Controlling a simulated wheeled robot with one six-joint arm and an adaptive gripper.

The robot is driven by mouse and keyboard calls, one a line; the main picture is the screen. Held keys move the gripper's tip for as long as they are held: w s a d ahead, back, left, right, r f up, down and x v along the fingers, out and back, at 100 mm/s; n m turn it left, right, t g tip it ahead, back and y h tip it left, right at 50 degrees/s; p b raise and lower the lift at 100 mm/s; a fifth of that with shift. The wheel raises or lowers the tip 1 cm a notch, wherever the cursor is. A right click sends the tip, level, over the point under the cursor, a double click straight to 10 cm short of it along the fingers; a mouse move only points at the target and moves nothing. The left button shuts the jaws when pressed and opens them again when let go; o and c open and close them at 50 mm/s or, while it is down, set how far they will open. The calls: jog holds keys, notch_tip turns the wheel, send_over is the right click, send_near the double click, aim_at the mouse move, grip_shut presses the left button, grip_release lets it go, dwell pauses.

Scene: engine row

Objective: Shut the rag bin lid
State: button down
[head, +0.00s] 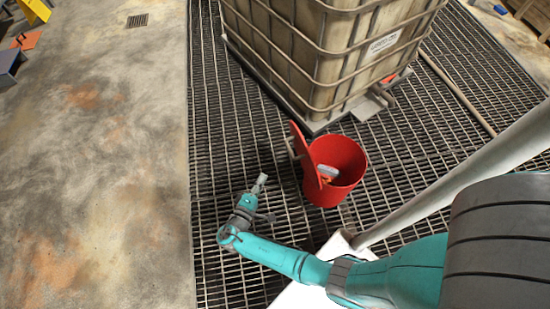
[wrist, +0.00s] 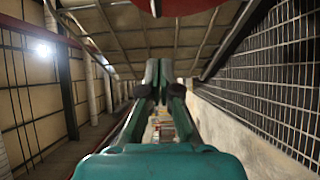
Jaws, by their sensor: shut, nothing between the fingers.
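The red rag bin (head: 342,185) stands on the grating in the head view, open at the top, with something pale and red inside. Its red lid (head: 305,150) stands up on edge at the bin's left side. My gripper (head: 263,178) is shut and empty, to the left of the lid and apart from it in the picture. In the wrist view my gripper (wrist: 160,66) shows with its fingers together. A red rounded edge (wrist: 190,6) shows at the top of that view, probably the lid; the bin is not seen there.
A large caged tank (head: 320,60) on a pallet stands just behind the bin. A long pole (head: 455,88) lies on the grating to the right. Open grating lies left of the bin, with bare concrete floor (head: 90,160) beyond it.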

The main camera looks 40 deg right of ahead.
aim_at(298, 159)
jog(key=s+x, duration=0.2)
jog(key=x, duration=1)
jog(key=shift+d, duration=0.7)
jog(key=shift+r, duration=0.1)
